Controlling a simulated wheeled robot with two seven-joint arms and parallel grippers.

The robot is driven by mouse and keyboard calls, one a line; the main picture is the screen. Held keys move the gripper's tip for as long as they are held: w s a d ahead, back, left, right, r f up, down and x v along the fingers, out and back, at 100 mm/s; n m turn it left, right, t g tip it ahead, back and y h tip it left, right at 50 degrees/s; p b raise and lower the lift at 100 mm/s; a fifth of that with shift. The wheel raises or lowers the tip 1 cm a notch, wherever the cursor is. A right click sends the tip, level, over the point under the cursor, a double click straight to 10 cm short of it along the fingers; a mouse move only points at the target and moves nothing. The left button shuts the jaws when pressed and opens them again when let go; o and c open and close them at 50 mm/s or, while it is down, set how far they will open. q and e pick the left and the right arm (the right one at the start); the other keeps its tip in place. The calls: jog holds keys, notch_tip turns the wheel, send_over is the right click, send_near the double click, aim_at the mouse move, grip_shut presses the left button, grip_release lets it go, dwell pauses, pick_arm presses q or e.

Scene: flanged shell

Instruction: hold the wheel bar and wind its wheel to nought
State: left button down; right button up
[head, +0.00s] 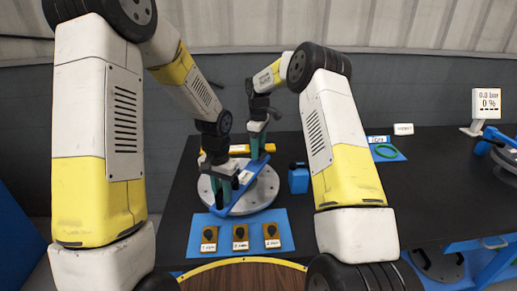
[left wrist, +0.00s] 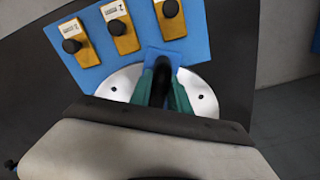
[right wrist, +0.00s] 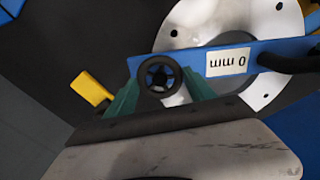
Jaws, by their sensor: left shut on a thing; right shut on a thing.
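The wheel bar (head: 254,176) is a blue bar lying across the round pale metal flange (head: 264,194). It also shows in the right wrist view (right wrist: 205,58), with a white label (right wrist: 228,62) reading "0 mm" upside down. My left gripper (head: 228,184) is shut on the bar's black handle (left wrist: 161,86), with green fingers on both sides of it. My right gripper (head: 257,146) is at the bar's far end. Its green fingers are closed on either side of the small black wheel (right wrist: 160,76). The bar's near end (left wrist: 166,57) reaches over the flange's edge.
A blue mat (head: 199,246) in front holds three yellow pieces with black knobs. A yellow bar (head: 236,149) lies behind the flange, and a blue block (head: 298,180) stands right of it.

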jog(key=o, duration=1.4)
notch_tip(320, 180, up, 12)
